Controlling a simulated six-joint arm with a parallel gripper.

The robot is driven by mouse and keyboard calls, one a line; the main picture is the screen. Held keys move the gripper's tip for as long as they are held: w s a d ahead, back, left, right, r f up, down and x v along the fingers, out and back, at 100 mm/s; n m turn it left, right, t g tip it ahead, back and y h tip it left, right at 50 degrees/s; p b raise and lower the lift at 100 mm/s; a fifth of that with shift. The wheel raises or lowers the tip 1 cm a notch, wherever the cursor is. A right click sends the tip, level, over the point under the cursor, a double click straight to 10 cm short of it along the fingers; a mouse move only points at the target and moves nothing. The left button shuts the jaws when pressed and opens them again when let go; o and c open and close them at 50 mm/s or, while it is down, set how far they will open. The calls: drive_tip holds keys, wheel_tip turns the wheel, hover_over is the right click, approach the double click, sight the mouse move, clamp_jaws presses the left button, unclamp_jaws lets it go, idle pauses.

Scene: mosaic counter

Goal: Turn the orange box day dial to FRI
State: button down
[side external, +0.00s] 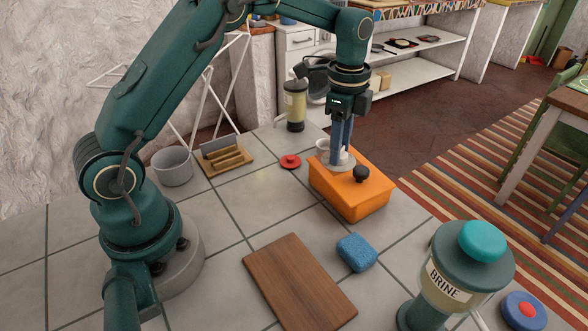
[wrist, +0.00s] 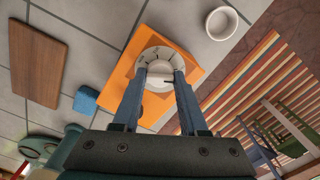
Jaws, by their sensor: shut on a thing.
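The orange box (side external: 352,197) sits on the tiled counter, with a black knob (side external: 361,174) on its top. Its white day dial (side external: 347,161) is on the top face toward the back; in the wrist view the dial (wrist: 147,60) shows as a pale disc with small dark marks around its rim. The lettering is too small to read, so I cannot tell which day is set. My gripper (side external: 341,150) points straight down over the dial. In the wrist view the fingertips of my gripper (wrist: 160,76) are shut on the dial's raised middle, which they partly hide.
A red disc (side external: 290,161), a white cup (side external: 323,148) and a blue sponge (side external: 356,252) lie near the box. A wooden board (side external: 298,283) and a BRINE dispenser (side external: 455,275) stand in front. A grey pot (side external: 172,166) and a wooden rack (side external: 225,158) are at left.

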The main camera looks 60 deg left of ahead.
drive_tip(key=shift+m, duration=2.7)
drive_tip(key=shift+c, duration=2.1)
unclamp_jaws()
drive_tip(key=shift+r, duration=2.55)
drive_tip(key=shift+r, duration=0.1)
